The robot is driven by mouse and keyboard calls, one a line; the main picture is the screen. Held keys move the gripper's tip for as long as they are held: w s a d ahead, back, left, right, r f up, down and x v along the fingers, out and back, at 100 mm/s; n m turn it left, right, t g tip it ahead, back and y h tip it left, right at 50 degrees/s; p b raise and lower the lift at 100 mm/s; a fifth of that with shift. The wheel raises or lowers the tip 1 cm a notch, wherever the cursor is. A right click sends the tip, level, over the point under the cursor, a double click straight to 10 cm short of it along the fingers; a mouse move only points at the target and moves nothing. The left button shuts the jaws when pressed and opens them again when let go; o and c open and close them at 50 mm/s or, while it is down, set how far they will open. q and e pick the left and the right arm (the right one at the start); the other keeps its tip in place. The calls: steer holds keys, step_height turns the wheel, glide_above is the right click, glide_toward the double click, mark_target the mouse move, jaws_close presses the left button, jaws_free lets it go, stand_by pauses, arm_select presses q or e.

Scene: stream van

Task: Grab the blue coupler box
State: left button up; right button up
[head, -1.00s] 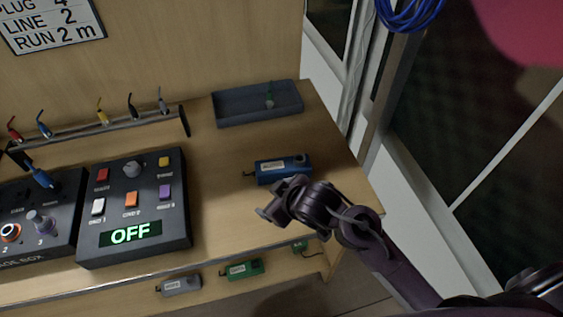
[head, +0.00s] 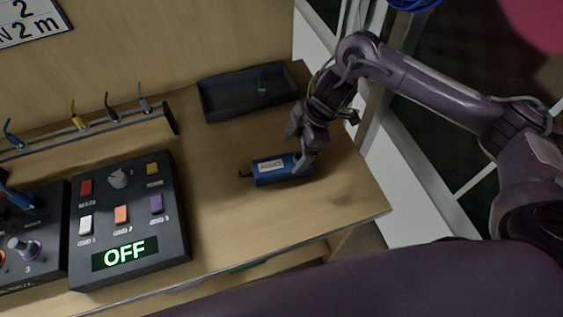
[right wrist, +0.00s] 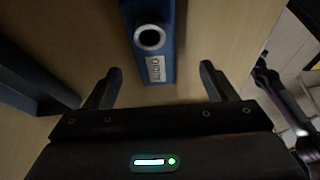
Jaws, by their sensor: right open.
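The blue coupler box (head: 282,171) lies on the wooden table, with a white label on its top and a small dark piece at its left end. In the right wrist view the box (right wrist: 155,42) lies ahead of the fingertips, with a round dark socket and the label facing the camera. My right gripper (head: 303,160) is over the right end of the box in the head view. In the right wrist view my right gripper (right wrist: 158,80) is open, one finger on each side of the box's line, with nothing held. My left gripper is not in view.
A dark tray (head: 225,108) sits at the back of the table. A control box (head: 128,220) showing OFF stands to the left, with a rack of cables (head: 90,132) behind it. The table is clear between the control box and the blue box.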

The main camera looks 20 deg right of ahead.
mark_target(284, 162)
steer(key=x, duration=0.4)
steer(key=p+x, duration=0.1)
steer(key=x, duration=0.1)
steer(key=shift+w+f, duration=0.15)
steer(key=shift+w, duration=0.2)
steer(key=shift+c, duration=0.5)
steer(key=c, duration=1.1)
steer(key=shift+c, duration=0.2)
